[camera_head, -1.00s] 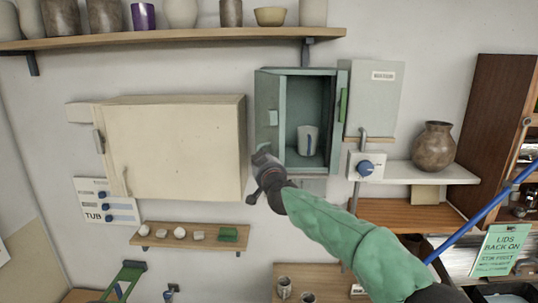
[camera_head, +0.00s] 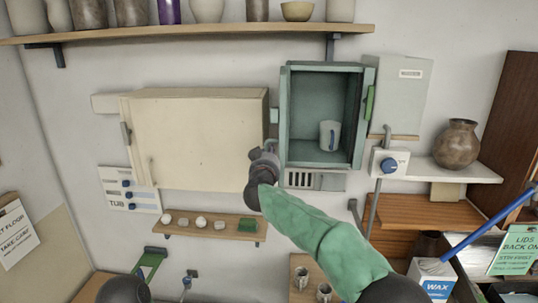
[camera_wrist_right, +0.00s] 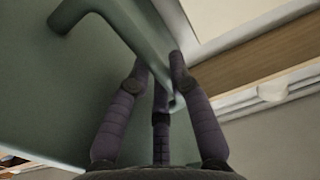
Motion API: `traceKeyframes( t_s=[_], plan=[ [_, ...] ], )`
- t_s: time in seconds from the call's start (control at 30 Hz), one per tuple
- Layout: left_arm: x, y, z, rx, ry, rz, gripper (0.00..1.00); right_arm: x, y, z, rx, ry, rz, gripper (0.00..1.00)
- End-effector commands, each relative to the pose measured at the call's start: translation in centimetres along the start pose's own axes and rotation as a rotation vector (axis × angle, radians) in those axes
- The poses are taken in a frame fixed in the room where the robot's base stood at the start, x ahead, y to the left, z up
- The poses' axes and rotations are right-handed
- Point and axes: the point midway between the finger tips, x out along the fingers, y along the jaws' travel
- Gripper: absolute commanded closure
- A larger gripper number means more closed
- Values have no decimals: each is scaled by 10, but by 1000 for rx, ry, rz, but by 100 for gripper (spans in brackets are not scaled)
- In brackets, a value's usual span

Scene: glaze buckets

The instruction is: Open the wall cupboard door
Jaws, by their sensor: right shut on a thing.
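The green wall cupboard (camera_head: 326,160) hangs at the middle of the wall.
A closed cream cupboard (camera_head: 200,140) is close to the left of my right gripper. A small shelf (camera_head: 205,230) with several little items is below it. A grey box (camera_head: 402,95) and a knob panel (camera_head: 389,164) are on the right. A long shelf (camera_head: 200,32) with pots runs above.

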Motion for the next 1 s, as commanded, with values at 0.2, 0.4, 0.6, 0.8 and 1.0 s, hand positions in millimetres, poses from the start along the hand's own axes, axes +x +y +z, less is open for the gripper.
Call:
traceKeyframes(
  t_s=[0.2,0.4,0.6,0.8,1.0],
  plan=[
    [0,0,0,0,0,0,60,0,0,2,-1,-3,0,68],
    [0,0,0,0,0,0,60,0,0,1,0,-1,0,68],
    [0,0,0,0,0,0,60,-2,0,0,0,0,0,68],
    [0,0,0,0,0,0,60,-22,0,0,0,-1,-1,68],
    [0,0,0,0,0,0,60,-56,0,0,0,-1,-2,68]
  ],
)
